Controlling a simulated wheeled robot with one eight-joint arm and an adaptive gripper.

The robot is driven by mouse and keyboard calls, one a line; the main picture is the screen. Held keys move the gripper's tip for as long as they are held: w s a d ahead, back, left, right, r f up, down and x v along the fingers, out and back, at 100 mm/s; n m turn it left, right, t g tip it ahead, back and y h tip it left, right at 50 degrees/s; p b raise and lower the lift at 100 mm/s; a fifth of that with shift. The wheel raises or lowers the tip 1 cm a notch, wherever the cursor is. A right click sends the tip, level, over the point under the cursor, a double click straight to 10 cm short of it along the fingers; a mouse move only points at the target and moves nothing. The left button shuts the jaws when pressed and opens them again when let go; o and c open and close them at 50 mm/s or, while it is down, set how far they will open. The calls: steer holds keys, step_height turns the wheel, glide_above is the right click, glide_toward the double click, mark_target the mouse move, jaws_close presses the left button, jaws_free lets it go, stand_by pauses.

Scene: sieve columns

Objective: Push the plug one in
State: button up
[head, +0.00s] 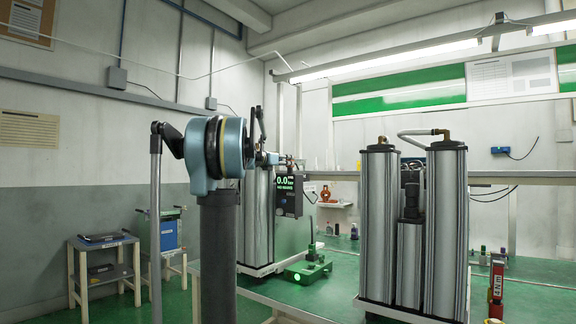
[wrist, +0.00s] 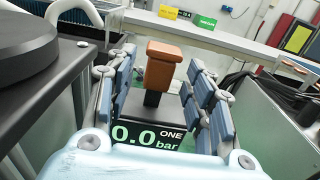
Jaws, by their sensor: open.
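An orange-brown plug (wrist: 165,66) on a black stem stands out of a dark box in the wrist view. The box's display (wrist: 147,137) reads 0.0 bar and ONE. My gripper (wrist: 161,60) is open, with its blue-padded fingers on either side of the plug and a visible gap at the left. I cannot tell whether the right finger touches it. In the head view the display (head: 286,184) reads 0.0 beside the left silver columns (head: 258,222). My arm hides part of that area, and the plug cannot be made out there.
A second set of silver columns (head: 378,225) stands at the right on the green bench (head: 335,285). A green device (head: 306,268) lies between the sets, and a red tool (head: 496,285) stands at the right. In the wrist view, a dark round-topped body (wrist: 40,45) is close at the left.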

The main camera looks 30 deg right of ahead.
steer(key=shift+x, duration=2.45)
steer(key=shift+c, duration=0.5)
jaws_close()
steer(key=shift+f, duration=1.7)
steer(key=shift+a, duration=0.1)
steer(key=shift+o, duration=0.5)
jaws_free()
steer(key=shift+f, duration=0.1)
steer(key=v, duration=1.2)
